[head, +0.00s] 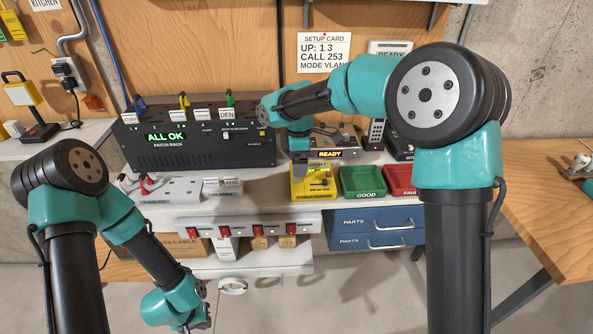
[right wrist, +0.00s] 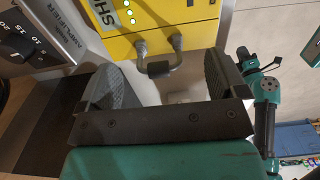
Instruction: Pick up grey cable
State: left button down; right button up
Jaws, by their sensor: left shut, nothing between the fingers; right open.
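I cannot make out a grey cable for certain. In the right wrist view a dark grey U-shaped piece with two plug-like ends (right wrist: 158,66) is at the lower edge of a yellow box (right wrist: 150,18). My right gripper (right wrist: 168,88) is open, its two dark pads apart below and to either side of that piece, with nothing between them.
A cable tray (head: 165,192) with white and red items sits at the bench's left. The right wrist view also shows an amplifier (right wrist: 50,32) at upper left.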

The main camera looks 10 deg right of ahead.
notch_tip(320, 180, down, 4)
jog(key=shift+w+a, duration=0.1)
jog(key=shift+a, duration=0.05)
jog(key=shift+c, duration=0.2)
jog(key=c, duration=1)
jog(key=shift+r, duration=1.7)
jog(key=s, duration=0.5)
jog(key=s+a+r, duration=0.1)
jog(key=s, duration=0.4)
jog(key=s+a, duration=0.1)
jog(key=s, duration=0.5)
jog(key=shift+r, duration=0.3)
